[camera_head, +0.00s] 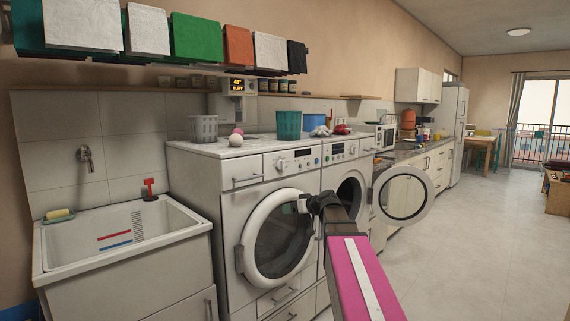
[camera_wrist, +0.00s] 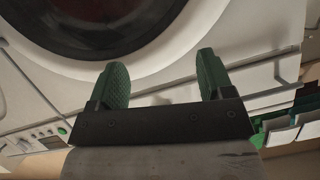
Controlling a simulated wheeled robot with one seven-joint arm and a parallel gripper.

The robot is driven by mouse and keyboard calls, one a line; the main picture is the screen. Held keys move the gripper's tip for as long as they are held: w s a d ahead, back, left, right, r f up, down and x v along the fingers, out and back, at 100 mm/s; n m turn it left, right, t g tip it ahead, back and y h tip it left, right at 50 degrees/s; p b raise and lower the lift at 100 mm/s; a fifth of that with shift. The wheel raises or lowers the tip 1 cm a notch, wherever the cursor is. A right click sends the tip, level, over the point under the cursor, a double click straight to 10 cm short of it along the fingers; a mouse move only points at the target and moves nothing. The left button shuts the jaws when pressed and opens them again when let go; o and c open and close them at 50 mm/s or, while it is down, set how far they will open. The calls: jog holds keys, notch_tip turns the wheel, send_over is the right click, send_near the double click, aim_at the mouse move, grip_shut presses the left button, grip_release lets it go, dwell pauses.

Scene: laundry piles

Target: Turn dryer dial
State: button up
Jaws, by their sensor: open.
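Two white front-loading machines stand side by side; which one is the dryer I cannot tell. The left machine's control panel (camera_head: 292,160) carries a round pale dial (camera_head: 282,163) and a dark display. The right machine's panel (camera_head: 340,151) also has a dark display and small controls. My gripper (camera_head: 304,203) is in front of the left machine, below its panel and near the top right of its round door (camera_head: 276,238). In the wrist view its two green fingers (camera_wrist: 163,80) are spread and empty, apart from any dial. Part of a panel (camera_wrist: 40,138) shows at lower left there.
The right machine's round door (camera_head: 404,194) stands open, sticking out to the right of my arm. A sink (camera_head: 120,240) is at left. Baskets and small items stand on the machines. Folded cloths (camera_head: 196,39) hang over a shelf above. The floor (camera_head: 490,230) at right is clear.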

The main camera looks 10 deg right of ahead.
aim_at(282, 165)
jog(key=w+d+r+n+t+y, duration=0.1)
jog(key=w+d+r+t, duration=0.1)
jog(key=r, duration=0.6)
jog(key=w+d+r+n+t+y, duration=0.1)
jog(key=w+d+r+t, duration=0.1)
jog(key=r, duration=0.7)
jog(key=x, duration=1)
jog(key=shift+f, duration=0.2)
jog(key=c, duration=0.9)
